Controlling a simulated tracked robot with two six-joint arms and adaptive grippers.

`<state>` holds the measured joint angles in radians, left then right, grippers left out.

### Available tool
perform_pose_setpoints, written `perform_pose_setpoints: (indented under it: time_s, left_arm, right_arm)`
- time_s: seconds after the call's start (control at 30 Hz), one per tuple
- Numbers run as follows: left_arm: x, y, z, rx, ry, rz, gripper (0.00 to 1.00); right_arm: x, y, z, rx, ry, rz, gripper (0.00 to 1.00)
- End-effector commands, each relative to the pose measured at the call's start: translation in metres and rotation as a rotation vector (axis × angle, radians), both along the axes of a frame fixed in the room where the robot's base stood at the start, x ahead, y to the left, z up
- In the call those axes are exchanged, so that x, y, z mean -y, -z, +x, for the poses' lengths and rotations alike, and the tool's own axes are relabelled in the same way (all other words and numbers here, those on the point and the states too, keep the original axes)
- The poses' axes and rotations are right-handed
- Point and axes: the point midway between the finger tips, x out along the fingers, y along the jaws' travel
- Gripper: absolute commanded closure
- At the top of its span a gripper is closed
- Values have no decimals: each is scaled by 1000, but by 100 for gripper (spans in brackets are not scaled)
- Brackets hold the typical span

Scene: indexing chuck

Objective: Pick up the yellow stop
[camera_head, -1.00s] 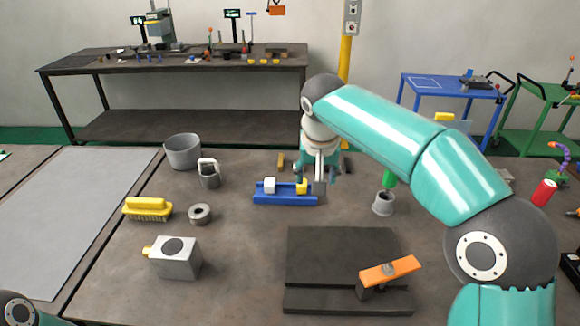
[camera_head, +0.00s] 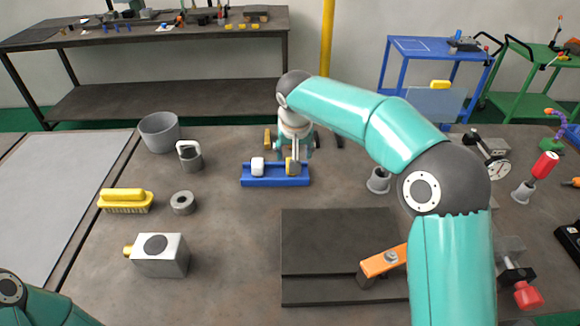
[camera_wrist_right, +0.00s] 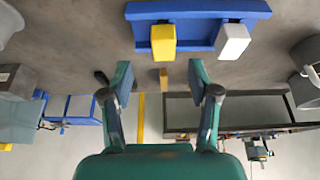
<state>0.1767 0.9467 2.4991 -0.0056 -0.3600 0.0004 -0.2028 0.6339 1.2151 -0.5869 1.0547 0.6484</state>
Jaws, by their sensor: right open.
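A blue rail (camera_head: 262,182) lies on the table and bears a white block (camera_head: 257,166) at its left and the yellow stop (camera_head: 290,166) toward its right. My right gripper (camera_head: 296,158) is at the yellow stop and partly covers it. In the right wrist view the open fingers (camera_wrist_right: 160,77) are apart, with the yellow stop (camera_wrist_right: 163,42) just beyond the tips and roughly centred between them. The white block (camera_wrist_right: 233,41) is beside it on the blue rail (camera_wrist_right: 197,12). I cannot tell the finger height exactly. My left gripper is out of view.
A small tan piece (camera_head: 267,140) lies behind the rail. A grey bucket (camera_head: 160,132), a mug (camera_head: 190,158), a yellow brush (camera_head: 125,201) and a grey ring (camera_head: 183,203) are to the left. A dark plate (camera_head: 340,235) is in front.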

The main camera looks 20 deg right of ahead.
Motion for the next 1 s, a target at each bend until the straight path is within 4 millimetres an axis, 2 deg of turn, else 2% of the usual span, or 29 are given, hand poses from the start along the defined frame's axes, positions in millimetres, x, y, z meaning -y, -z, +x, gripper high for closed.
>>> perform_pose_setpoints:
  time_s: [0.27,0.53,0.83,0.87,1.0]
  left_arm:
    - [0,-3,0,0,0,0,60]
    - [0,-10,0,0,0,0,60]
    - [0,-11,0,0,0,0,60]
    - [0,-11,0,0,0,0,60]
    - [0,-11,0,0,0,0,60]
  right_arm:
    - [1,17,6,-2,3,0,40]
    - [1,51,18,-2,4,0,40]
    - [1,58,21,1,3,1,40]
    - [1,58,21,1,3,1,41]
    - [1,57,21,1,3,1,65]
